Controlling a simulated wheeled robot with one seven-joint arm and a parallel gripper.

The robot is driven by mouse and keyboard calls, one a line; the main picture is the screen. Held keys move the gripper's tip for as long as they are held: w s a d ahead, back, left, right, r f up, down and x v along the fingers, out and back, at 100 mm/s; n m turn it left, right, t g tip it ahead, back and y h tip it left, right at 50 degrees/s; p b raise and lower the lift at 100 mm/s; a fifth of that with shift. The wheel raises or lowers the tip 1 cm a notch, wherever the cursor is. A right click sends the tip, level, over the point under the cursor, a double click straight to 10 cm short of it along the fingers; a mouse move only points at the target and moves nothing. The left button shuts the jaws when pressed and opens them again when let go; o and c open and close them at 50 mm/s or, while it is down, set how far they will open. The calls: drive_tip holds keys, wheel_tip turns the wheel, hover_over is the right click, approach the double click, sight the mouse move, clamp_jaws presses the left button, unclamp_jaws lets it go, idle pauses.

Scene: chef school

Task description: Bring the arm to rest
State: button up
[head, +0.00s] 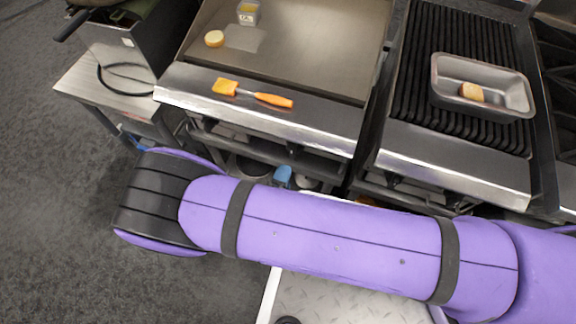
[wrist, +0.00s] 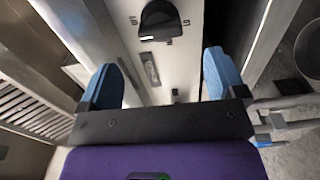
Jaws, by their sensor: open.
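My gripper (wrist: 162,82) shows in the wrist view with its two blue fingers spread wide apart and nothing between them. It faces a pale appliance panel with a black knob (wrist: 160,20). In the head view my purple arm stretches across the lower part of the picture, in front of the cooking appliances. Most of the gripper is hidden there; a small blue part (head: 283,176) shows just beyond the arm, below the griddle front.
A griddle (head: 300,50) holds an orange brush (head: 252,93), a round pale food piece (head: 214,38) and a small container (head: 248,13). A ribbed grill (head: 455,45) to its right bears a metal pan (head: 510,95) with a food piece (head: 472,92). Open floor (head: 50,200) lies left.

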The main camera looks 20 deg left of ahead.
drive_tip(key=shift+s, duration=0.4)
drive_tip(key=shift+a+r, duration=0.1)
